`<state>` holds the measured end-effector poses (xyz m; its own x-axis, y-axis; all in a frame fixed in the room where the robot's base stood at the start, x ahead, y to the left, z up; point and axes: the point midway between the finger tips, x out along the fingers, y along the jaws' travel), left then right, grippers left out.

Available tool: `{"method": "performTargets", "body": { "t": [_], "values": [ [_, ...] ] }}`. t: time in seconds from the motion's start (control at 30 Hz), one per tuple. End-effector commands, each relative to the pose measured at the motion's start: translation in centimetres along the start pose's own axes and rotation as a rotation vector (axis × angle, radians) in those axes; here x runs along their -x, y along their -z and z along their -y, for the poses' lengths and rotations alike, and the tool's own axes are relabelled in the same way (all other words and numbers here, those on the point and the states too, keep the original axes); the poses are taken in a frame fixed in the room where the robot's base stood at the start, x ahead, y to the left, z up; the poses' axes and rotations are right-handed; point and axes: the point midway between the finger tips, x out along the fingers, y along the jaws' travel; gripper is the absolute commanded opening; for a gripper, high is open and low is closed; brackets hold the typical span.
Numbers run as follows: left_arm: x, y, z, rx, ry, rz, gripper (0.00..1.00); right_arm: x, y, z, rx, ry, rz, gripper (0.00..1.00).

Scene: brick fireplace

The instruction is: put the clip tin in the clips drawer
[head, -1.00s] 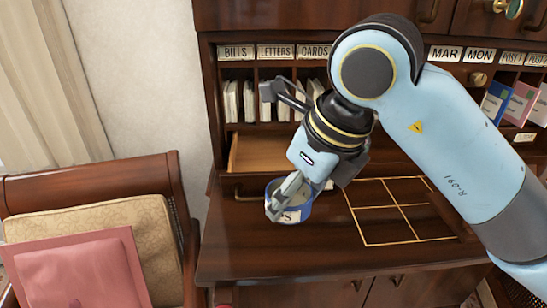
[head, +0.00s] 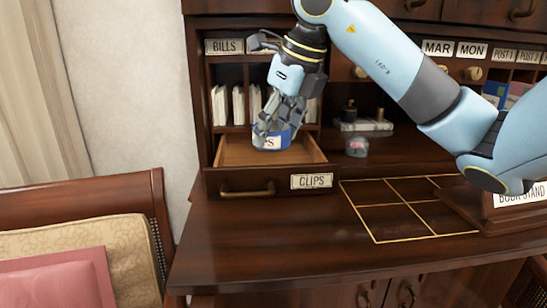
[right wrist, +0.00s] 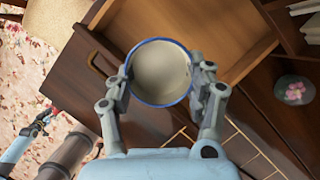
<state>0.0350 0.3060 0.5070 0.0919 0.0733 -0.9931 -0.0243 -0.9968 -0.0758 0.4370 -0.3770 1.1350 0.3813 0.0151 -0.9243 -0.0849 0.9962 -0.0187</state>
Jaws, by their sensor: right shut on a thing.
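The clip tin (head: 271,138) is a round blue tin with a white label, of which an S shows. My right gripper (head: 268,128) is shut on it. The clips drawer (head: 232,183) is pulled open, with a CLIPS label and a handle on its front. In the head view the tin overlaps the drawer's inside; I cannot tell whether it touches the floor. In the right wrist view the tin (right wrist: 160,72) sits between both fingers, its pale round face towards the camera. What looks like my left gripper (right wrist: 40,122) shows small at the lower left there.
Slots with papers (head: 238,105) stand behind the drawer. A small glass bowl (head: 357,146) with something pink stands right of the drawer. A gold-lined grid (head: 404,205) marks the bare desk top. A chair (head: 90,187) with cushions stands at left.

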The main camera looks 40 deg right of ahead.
Motion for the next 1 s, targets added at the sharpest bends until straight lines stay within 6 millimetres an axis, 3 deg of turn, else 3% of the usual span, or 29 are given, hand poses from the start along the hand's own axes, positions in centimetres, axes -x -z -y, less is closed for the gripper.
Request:
{"method": "performTargets", "body": {
  "t": [0.17, 0.67, 1.0],
  "values": [
    [0.9, 0.2, 0.1, 0.0, 0.001, -0.002, 0.4, -0.9, -2.5, 2.6, -0.003, -0.001, 0.001, 0.34],
    [1.9, 0.4, 0.2, 0.0, 0.001, -0.004, 0.4, -7.0, 0.4, 2.2, -0.001, -0.002, -0.003, 0.34],
    [2.2, 0.4, 0.2, 0.0, 0.001, -0.003, 0.4, -7.7, 0.3, 2.5, 0.002, 0.0, 0.0, 0.34]
  ]
}}
